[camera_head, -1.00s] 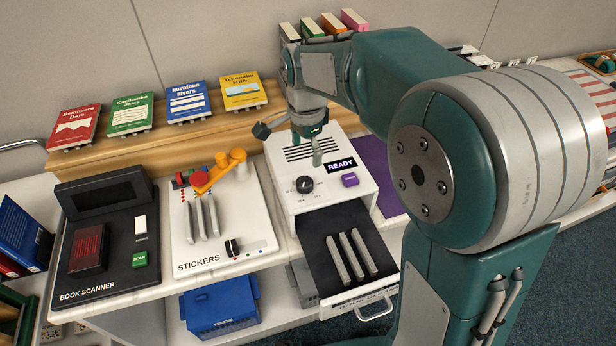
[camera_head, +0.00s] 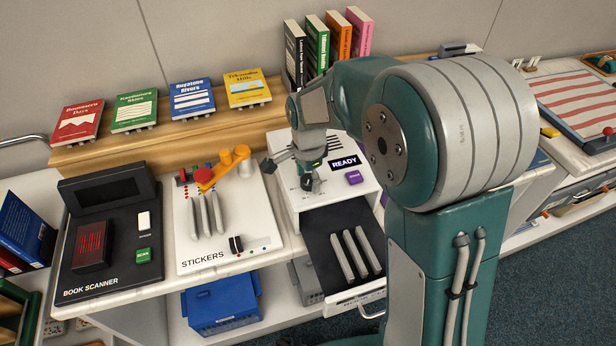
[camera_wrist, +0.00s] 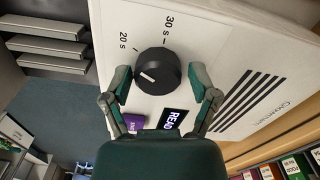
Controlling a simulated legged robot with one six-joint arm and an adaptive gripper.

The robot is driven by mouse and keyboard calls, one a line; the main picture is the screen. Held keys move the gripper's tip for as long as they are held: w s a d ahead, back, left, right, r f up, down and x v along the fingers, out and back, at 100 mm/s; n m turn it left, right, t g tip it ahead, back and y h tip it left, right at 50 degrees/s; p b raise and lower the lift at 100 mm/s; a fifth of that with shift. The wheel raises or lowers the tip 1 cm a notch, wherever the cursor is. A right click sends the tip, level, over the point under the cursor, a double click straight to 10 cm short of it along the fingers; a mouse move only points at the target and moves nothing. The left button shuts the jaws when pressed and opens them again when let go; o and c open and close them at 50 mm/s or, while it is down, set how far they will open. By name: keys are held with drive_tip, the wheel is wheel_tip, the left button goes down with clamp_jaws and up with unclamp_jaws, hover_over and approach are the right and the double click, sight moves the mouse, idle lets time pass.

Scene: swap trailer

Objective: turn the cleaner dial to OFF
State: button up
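The cleaner (camera_head: 357,194) is a white box with a READY display and a purple button. Its round black dial (camera_wrist: 157,72) shows in the wrist view, with a short white pointer line on its left half. Labels "20 s" and "30 s" are printed around it; I see no OFF label. My gripper (camera_wrist: 159,76) has one finger left and one right of the dial, with small gaps to the dial's sides. It is open. In the head view my gripper (camera_head: 305,178) is over the dial area and mostly hides the dial.
A drawer (camera_head: 346,245) holding grey bars stands open below the cleaner. The stickers panel (camera_head: 251,205) with an orange lever and the black book scanner (camera_head: 117,265) are to the left. Books (camera_head: 318,45) stand on the wooden ledge behind.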

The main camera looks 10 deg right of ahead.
drive_tip(key=c, duration=0.5)
drive_tip(key=shift+o, duration=0.2)
drive_tip(key=shift+n, duration=0.4)
drive_tip(key=n, duration=0.4)
drive_tip(key=shift+r+n, duration=0.1)
drive_tip(key=shift+n, duration=0.2)
drive_tip(key=n, duration=0.5)
drive_tip(key=shift+w+d, duration=0.1)
drive_tip(key=n, duration=0.6)
drive_tip(key=shift+n, duration=0.4)
drive_tip(key=n, duration=0.6)
drive_tip(key=shift+n, duration=0.3)
